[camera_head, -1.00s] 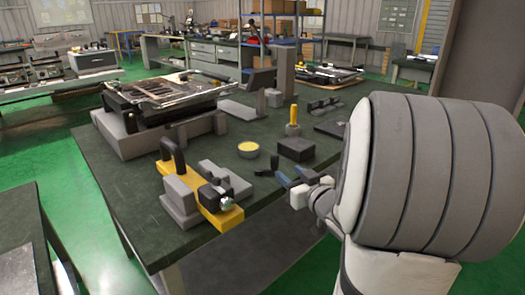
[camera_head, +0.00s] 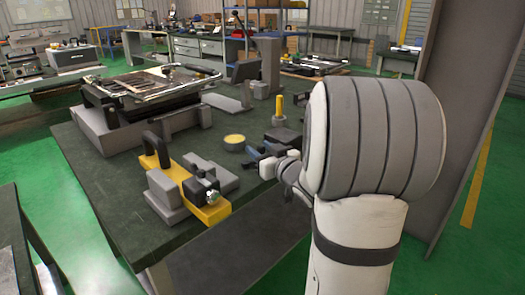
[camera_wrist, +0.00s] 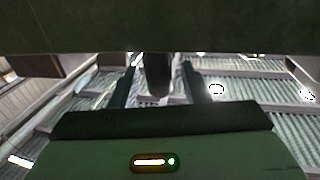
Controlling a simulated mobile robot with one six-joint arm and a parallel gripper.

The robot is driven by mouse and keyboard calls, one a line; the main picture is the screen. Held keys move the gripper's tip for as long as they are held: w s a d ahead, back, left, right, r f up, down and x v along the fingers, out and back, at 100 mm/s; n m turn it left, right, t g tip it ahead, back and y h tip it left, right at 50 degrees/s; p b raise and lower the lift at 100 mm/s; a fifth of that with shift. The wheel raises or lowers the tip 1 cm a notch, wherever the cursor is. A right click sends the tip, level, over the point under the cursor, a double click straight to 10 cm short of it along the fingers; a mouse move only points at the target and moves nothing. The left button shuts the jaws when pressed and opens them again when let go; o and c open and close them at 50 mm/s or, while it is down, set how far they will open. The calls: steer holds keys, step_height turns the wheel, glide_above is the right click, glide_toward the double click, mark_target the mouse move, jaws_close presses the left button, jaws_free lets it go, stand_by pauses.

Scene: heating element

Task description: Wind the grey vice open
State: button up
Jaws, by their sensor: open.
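In the head view, the grey vice (camera_head: 165,188) stands at the near edge of the dark green table, with two grey blocks either side of a yellow bar (camera_head: 211,212). A black arched handle (camera_head: 155,147) rises at the bar's far end. A dark block with a shiny metal knob (camera_head: 212,196) is at its near end. My gripper (camera_head: 257,157) is open, over the table to the right of the vice and apart from it. In the wrist view, a dark rounded piece (camera_wrist: 157,76) shows between the two fingers; I cannot tell what it is or whether they touch it.
A round yellow-topped tin (camera_head: 234,139) is just beyond my gripper. A yellow-handled tool (camera_head: 279,108) stands behind it. A grey machine with a metal tray (camera_head: 150,82) fills the table's back left. The table (camera_head: 100,185) has bare surface left of the vice.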

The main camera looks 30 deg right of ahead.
jaws_close()
stand_by(0.3)
steer(key=shift+d+r, duration=0.1)
steer(key=n+y+p, duration=0.1)
steer(key=w+n+y+p, duration=0.1)
steer(key=y+p, duration=0.1)
steer(key=shift+d+r+g+y, duration=0.1)
steer(key=shift+d+g+y, duration=0.1)
steer(key=shift+g+y, duration=0.15)
steer(key=shift+w+n+g+y+p, duration=0.2)
steer(key=shift+n+g+y+p, duration=0.15)
steer(key=shift+n+y+p, duration=0.25)
steer(key=shift+w+n+g+y+p, duration=0.15)
steer(key=shift+n+g+y+p, duration=0.2)
steer(key=shift+n+y, duration=0.25)
steer(key=shift+w+n+g+y+p, duration=0.3)
steer(key=shift+n+g+y+p, duration=0.4)
steer(key=shift+y, duration=0.35)
steer(key=shift+a, duration=0.1)
